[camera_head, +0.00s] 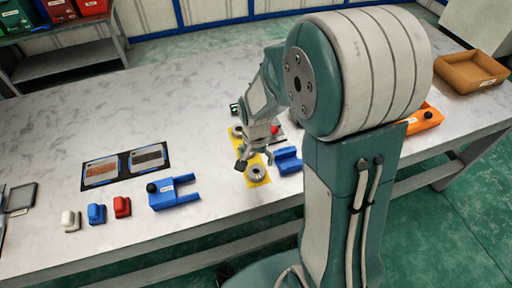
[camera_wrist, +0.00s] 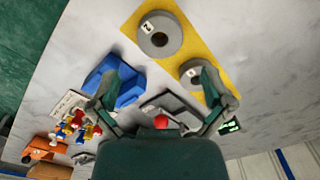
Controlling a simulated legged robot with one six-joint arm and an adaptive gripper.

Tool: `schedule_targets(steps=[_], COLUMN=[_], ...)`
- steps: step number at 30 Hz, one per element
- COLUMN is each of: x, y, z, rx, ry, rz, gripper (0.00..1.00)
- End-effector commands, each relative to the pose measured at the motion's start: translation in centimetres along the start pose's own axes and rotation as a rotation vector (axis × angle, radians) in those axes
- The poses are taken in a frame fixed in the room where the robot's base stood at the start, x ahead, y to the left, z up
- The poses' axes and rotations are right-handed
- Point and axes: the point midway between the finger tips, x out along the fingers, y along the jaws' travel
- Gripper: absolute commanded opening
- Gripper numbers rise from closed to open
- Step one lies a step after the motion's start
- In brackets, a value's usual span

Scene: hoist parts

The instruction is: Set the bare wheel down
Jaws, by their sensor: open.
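Two grey wheels lie on a yellow mat (camera_wrist: 188,38). The nearer wheel (camera_head: 257,173) lies at the mat's front end; in the wrist view this wheel (camera_wrist: 160,35) has a white number tag. The other wheel (camera_head: 236,131) is further back, partly hidden by my arm in the head view; in the wrist view it (camera_wrist: 193,73) is close to one fingertip.
A blue cradle (camera_head: 288,161) stands right of the mat. A blue forked block (camera_head: 174,193), a red block (camera_head: 122,207) and a dark panel (camera_head: 126,165) are to the left. An orange part (camera_head: 424,118) and a brown tray (camera_head: 470,72) are to the right. The back left tabletop is clear.

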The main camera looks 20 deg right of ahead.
Motion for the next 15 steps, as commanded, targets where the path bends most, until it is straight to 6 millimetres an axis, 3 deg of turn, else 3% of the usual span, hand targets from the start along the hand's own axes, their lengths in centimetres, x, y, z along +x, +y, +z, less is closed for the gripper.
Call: schedule_targets(steps=[6, 15], x=[-4.0, -7.2], y=[-0.1, 0.4], z=[-0.1, 0.5], rx=[0.0, -0.042], ry=[0.003, 0.029], rz=[-0.002, -0.022], gripper=[1.0, 1.0])
